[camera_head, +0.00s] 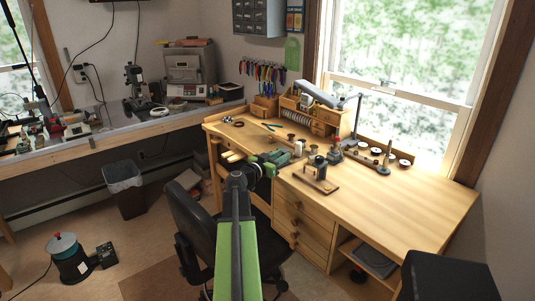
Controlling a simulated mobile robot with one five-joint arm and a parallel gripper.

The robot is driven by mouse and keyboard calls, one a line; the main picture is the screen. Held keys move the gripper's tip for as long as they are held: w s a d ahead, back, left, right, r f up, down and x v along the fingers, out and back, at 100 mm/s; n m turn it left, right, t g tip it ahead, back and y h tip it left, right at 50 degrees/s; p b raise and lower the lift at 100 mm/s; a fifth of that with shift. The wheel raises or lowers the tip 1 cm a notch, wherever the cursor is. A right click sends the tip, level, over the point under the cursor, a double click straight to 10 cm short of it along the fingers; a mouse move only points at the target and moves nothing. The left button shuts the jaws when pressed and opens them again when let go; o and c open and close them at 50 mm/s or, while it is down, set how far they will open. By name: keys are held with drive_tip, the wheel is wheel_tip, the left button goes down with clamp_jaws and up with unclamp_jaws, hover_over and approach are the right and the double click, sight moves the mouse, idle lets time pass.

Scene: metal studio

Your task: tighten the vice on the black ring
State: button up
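A green bench vice (277,158) sits at the front edge of the wooden workbench (405,207), near its left part. My green arm reaches forward from the bottom of the picture. My gripper (240,176) is at its far end, just left of and in front of the vice. Its fingers are too small and dark to tell open from shut, or whether they touch the vice. I cannot make out a black ring in the vice jaws; the jaws are small and partly blend with dark parts beside my gripper.
A black chair (197,225) stands below and left of my arm, close to it. A small tool on a wooden base (320,178) stands right of the vice. Drawers (303,222) are under the bench. The bench's right part is clear. A bin (125,190) stands at left.

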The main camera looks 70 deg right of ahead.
drive_tip(key=shift+s+a+r+p, duration=0.15)
drive_tip(key=shift+s+r, duration=0.2)
drive_tip(key=shift+s, duration=0.25)
drive_tip(key=shift+s+a+r+p, duration=0.15)
drive_tip(key=shift+s+r, duration=0.2)
drive_tip(key=shift+s, duration=0.2)
drive_tip(key=shift+o, duration=0.2)
drive_tip(key=shift+d, duration=0.1)
drive_tip(key=shift+o, duration=0.2)
drive_tip(key=w+a+m+y+p, duration=0.1)
drive_tip(key=w+a+m+p, duration=0.2)
drive_tip(key=w+a, duration=0.3)
drive_tip(key=w, duration=0.4)
drive_tip(key=shift+y+p, duration=0.3)
drive_tip(key=shift+y, duration=0.1)
drive_tip(key=w+a+f+m+t+y+p, duration=0.1)
drive_tip(key=w+a+f+m+y+p, duration=0.15)
drive_tip(key=w+a, duration=0.5)
drive_tip(key=shift+h, duration=0.25)
drive_tip(key=b+x, duration=0.2)
drive_tip(key=x, duration=0.3)
drive_tip(key=b+x, duration=0.2)
drive_tip(key=x, duration=0.4)
drive_tip(key=b+x, duration=0.3)
drive_tip(key=x, duration=0.3)
drive_tip(key=shift+w+f, duration=0.15)
drive_tip(key=shift+w, duration=0.15)
drive_tip(key=shift+s+d+f, duration=0.1)
drive_tip(key=shift+s+d, duration=0.2)
drive_tip(key=shift+d, duration=0.15)
